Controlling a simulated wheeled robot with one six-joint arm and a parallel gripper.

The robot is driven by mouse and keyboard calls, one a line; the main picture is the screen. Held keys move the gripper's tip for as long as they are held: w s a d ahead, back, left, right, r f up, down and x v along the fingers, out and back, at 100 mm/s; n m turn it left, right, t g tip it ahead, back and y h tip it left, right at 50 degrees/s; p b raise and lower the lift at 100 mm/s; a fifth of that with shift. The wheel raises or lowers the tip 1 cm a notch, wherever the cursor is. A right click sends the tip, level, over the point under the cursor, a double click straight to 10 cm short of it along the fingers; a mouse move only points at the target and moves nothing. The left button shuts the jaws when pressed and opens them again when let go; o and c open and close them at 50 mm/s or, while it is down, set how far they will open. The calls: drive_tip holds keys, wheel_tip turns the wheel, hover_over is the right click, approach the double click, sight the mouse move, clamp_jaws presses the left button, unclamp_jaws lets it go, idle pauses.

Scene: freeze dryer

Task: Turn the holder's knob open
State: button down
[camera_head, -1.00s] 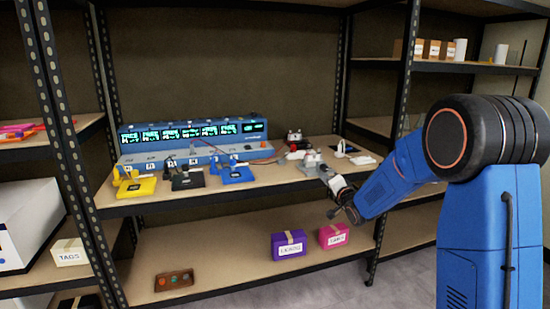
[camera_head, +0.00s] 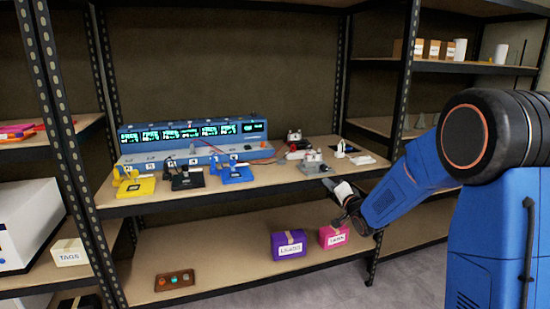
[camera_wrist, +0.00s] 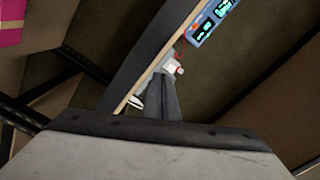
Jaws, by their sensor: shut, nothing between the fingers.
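A small grey-and-white device (camera_head: 312,162), possibly the holder, stands near the right front of the middle shelf board. Its knob is too small to make out. My gripper (camera_head: 328,184) is just in front of the shelf's front edge, a little below and right of that device, and apart from it. In the wrist view my gripper's dark fingers (camera_wrist: 164,92) are shut and empty. Beyond their tips a pale grey object with a red part (camera_wrist: 174,66) shows, partly hidden by the fingers.
A blue instrument bank (camera_head: 190,140) with lit screens stands at the shelf's back. Yellow (camera_head: 135,187), black (camera_head: 187,179) and blue (camera_head: 236,174) stands sit before it. Purple (camera_head: 288,245) and pink (camera_head: 333,236) boxes are on the lower shelf.

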sight(323, 170)
drive_tip(key=shift+v, duration=0.8)
drive_tip(key=shift+w+a+r+m, duration=0.4)
drive_tip(key=shift+w+r+m, duration=0.3)
drive_tip(key=shift+w+m, duration=0.25)
drive_tip(key=shift+w+a+r+m, duration=0.4)
drive_tip(key=shift+w+r+m, duration=0.25)
drive_tip(key=shift+w+m, duration=0.35)
drive_tip(key=shift+w+a+r+m, duration=0.4)
drive_tip(key=shift+w+r+m, duration=0.35)
drive_tip(key=shift+m, duration=0.3)
drive_tip(key=shift+w+d+f, duration=0.1)
drive_tip(key=shift+f, duration=1.15)
drive_tip(key=shift+a+f, duration=0.2)
drive_tip(key=shift+a, duration=0.1)
drive_tip(key=v, duration=0.6)
drive_tip(key=shift+a+r, duration=0.1)
